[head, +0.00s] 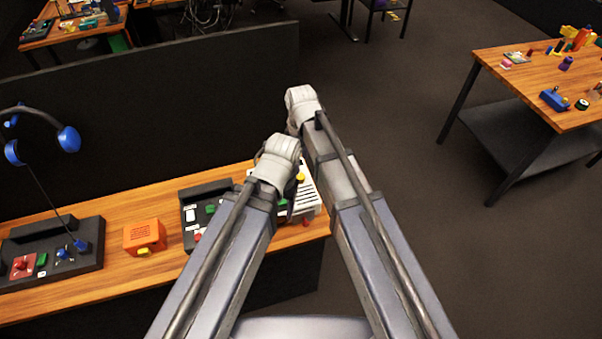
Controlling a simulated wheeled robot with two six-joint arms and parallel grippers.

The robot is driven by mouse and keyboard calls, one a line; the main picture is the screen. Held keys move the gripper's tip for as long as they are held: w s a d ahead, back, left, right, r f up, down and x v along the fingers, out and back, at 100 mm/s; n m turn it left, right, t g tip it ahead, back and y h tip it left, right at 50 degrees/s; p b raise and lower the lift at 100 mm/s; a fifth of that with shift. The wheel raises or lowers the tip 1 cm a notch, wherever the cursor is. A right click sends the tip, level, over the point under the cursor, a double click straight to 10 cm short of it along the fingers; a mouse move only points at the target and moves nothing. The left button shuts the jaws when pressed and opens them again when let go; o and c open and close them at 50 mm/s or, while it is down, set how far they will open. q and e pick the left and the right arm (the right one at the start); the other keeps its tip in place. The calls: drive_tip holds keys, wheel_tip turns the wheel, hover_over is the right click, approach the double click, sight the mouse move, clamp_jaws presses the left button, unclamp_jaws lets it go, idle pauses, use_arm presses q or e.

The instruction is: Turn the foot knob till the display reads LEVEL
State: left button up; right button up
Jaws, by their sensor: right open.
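A white slotted panel unit (309,196) stands at the right end of the wooden bench, partly hidden behind my arms. A yellow round part (300,178) shows on it. A small red knob-like part (306,222) shows low at its front edge; I cannot tell whether it is the foot knob. No display reading is visible.
A dark panel with green and red buttons (206,190), an orange box (145,237) and a black control panel (60,262) stand along the bench (115,285) to the left. A dark partition (150,105) rises behind.

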sight(301, 176)
drive_tip(key=shift+f+b, duration=3.3)
drive_tip(key=shift+f, duration=0.25)
drive_tip(key=shift+s, duration=0.1)
clamp_jaws()
